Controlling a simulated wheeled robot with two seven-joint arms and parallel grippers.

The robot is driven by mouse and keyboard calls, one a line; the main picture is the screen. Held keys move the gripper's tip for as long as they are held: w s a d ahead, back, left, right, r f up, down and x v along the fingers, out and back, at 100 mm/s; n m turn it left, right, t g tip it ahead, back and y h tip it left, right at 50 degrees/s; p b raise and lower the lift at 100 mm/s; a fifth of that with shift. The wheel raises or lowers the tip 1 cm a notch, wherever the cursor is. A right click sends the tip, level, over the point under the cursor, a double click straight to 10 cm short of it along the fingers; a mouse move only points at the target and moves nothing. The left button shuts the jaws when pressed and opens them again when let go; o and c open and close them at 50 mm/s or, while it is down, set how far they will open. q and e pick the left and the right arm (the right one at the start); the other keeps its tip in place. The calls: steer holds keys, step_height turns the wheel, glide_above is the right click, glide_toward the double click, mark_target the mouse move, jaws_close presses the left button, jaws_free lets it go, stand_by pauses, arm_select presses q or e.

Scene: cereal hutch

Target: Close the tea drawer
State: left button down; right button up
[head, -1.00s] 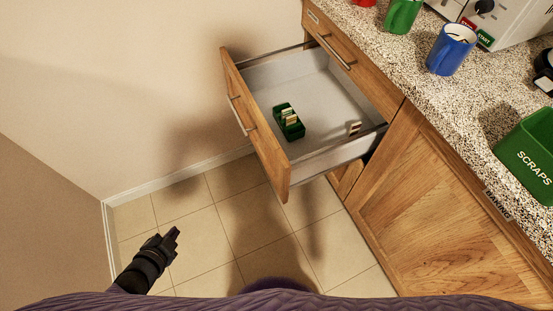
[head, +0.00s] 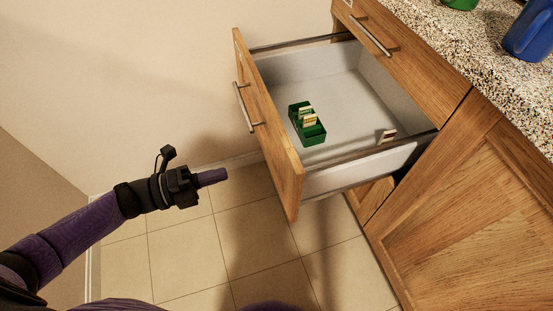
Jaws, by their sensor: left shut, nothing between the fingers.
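The tea drawer (head: 268,125) stands pulled far out of the wooden cabinet, with its wooden front facing left and a metal bar handle (head: 244,107) on it. Inside it are a green box (head: 312,134) holding tea packets (head: 308,116) and a small loose packet (head: 387,135) near the right side wall. My left gripper (head: 212,178) is shut and empty, to the left of the drawer front and apart from it, its fingertips pointing right toward the front's lower part. My right gripper is not in view.
A closed drawer with a bar handle (head: 371,36) sits above, under the speckled counter (head: 465,45). A blue mug (head: 530,32) and a green mug (head: 461,3) stand on the counter. A cabinet door (head: 470,225) is at the right. The tiled floor (head: 185,255) left of the drawer is clear.

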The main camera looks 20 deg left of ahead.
mark_target(285, 156)
arm_select(q)
steer(key=b+x, duration=0.2)
steer(key=x, duration=0.8)
steer(key=shift+w+d+f, duration=0.1)
steer(key=shift+w, duration=0.05)
steer(key=shift+w+d, duration=0.35)
steer(key=shift+d, duration=0.15)
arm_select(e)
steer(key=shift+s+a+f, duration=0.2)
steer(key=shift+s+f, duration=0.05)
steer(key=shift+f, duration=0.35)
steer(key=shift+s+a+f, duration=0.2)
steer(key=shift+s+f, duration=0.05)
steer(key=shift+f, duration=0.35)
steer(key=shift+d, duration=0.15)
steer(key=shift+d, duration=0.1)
